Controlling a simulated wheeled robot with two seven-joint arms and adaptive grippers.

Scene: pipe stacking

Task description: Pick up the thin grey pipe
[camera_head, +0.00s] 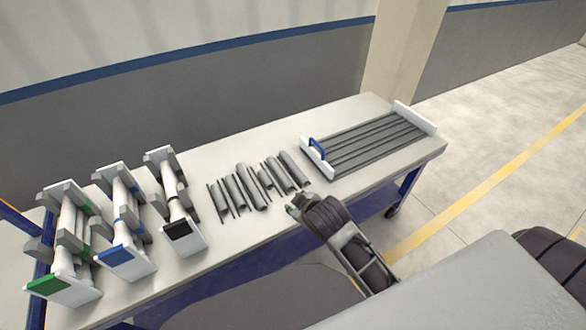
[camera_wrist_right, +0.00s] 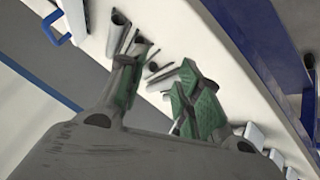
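Several grey pipes (camera_head: 255,187), some thin and some thicker, lie side by side in a loose row on the middle of the table. A thin grey pipe (camera_head: 217,202) lies at the row's left end; which thin one is meant I cannot tell. My right gripper (camera_head: 296,204) is at the table's front edge, just in front of the row's right end. In the right wrist view my right gripper (camera_wrist_right: 155,68) is open, its green-padded fingers apart, with pipe ends (camera_wrist_right: 140,46) showing beyond and between them. Nothing shows held. My left gripper is out of view.
On the table's left stand three white holders with pipes, marked green (camera_head: 48,285), blue (camera_head: 115,253) and black (camera_head: 182,228). A rack of long dark pipes (camera_head: 370,143) with a blue handle (camera_head: 317,147) lies at the right. Bare tabletop (camera_head: 270,140) lies behind the row.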

